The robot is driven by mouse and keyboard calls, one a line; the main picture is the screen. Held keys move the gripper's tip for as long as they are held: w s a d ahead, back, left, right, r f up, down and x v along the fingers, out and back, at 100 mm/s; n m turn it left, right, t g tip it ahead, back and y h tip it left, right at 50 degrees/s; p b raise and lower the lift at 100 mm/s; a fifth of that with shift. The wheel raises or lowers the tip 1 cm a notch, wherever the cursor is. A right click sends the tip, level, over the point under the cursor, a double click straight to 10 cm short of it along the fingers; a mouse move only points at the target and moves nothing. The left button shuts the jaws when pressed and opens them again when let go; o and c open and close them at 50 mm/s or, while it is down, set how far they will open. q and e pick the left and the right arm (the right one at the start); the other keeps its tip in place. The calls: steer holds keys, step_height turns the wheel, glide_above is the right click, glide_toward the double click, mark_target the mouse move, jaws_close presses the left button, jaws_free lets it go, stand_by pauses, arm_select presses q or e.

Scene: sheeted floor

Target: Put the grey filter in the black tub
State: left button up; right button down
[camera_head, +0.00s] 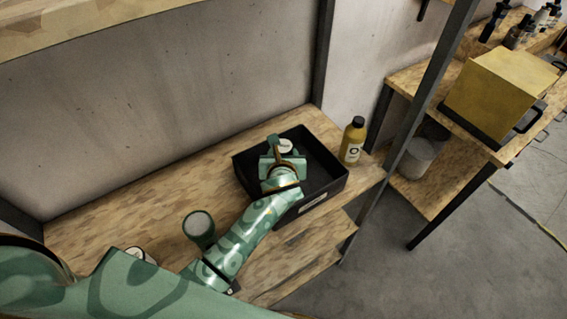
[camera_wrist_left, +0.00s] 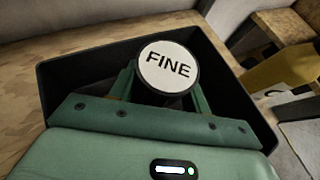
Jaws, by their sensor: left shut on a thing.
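The black tub (camera_head: 326,185) stands on the wooden shelf, and its dark wall also shows in the left wrist view (camera_wrist_left: 75,70). The filter (camera_wrist_left: 167,68) is a round piece with a white face reading "FINE" and a dark rim. It shows as a small pale disc in the head view (camera_head: 287,145). My left gripper (camera_head: 284,153) is shut on the filter, one finger on each side, within the tub's outline. I cannot tell whether the filter touches the tub's floor. My right gripper is not in view.
A yellow bottle (camera_head: 353,141) stands close to the tub's right side. Another pale round item (camera_head: 136,254) is partly hidden behind my arm. A dark upright post (camera_head: 415,110) rises at the shelf's right end. A yellow box (camera_head: 497,95) sits on the bench beyond.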

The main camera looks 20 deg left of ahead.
arm_select(q)
steer(key=shift+w+f+b, duration=0.15)
steer(key=shift+f+b, duration=0.2)
steer(key=shift+f, duration=0.55)
steer(key=shift+w+f+b, duration=0.1)
steer(key=shift+f+b, duration=0.2)
steer(key=shift+f, duration=0.6)
steer(key=shift+f, duration=0.1)
steer(key=o, duration=1)
